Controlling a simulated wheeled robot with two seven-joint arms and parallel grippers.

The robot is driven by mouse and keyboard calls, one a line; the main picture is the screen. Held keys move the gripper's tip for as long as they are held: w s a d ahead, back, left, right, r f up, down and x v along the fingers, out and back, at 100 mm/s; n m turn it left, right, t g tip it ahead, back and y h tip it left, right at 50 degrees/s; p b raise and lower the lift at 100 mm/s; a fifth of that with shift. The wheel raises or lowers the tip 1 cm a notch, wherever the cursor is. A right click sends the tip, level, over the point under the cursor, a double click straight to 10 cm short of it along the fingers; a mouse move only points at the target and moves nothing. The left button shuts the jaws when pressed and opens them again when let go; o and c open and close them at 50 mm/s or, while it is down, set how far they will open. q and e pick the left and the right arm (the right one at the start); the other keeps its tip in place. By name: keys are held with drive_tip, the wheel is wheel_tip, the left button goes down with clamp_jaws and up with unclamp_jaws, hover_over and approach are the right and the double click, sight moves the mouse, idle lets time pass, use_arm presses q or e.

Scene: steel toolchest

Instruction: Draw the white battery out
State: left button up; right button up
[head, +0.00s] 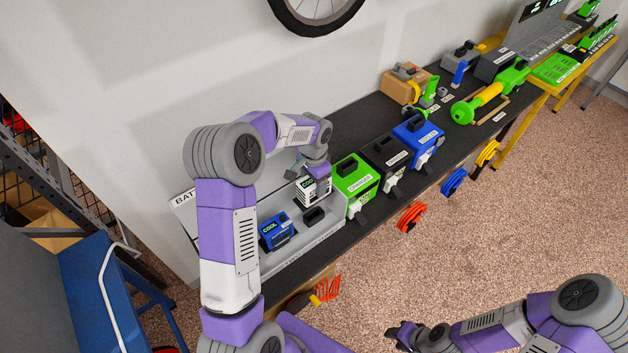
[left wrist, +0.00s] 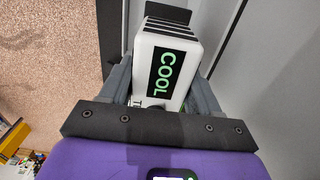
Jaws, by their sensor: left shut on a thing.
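The white battery (head: 314,194), with a black label reading COOL, is at the right part of the grey battery station (head: 292,246). My left gripper (head: 309,176) is shut on it from above. In the left wrist view the white battery (left wrist: 171,58) sits between the two grey fingers, its label facing the camera. Whether its lower end is still in its bay or clear of it I cannot tell. My right gripper (head: 402,335) is at the bottom of the head view, away from the bench, too small and dark to read its opening.
A blue battery (head: 276,231) sits left in the station. A black block (head: 314,215) is just in front of the white battery. Green (head: 355,178), black and blue boxes stand close on the right. The wall is behind; open floor lies in front.

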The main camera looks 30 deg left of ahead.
sight(314, 201)
use_arm(q)
drive_tip(key=shift+f+b, duration=2.05)
drive_tip(key=shift+f, duration=0.8)
drive_tip(key=shift+f+b, duration=1.6)
drive_tip(key=shift+f, duration=0.75)
drive_tip(key=o, duration=1.6)
drive_tip(key=shift+s, duration=0.1)
drive_tip(key=shift+r, duration=0.1)
wheel_tip(314, 201, up, 8)
drive_tip(key=shift+f+p, duration=0.25)
drive_tip(key=shift+p, duration=0.2)
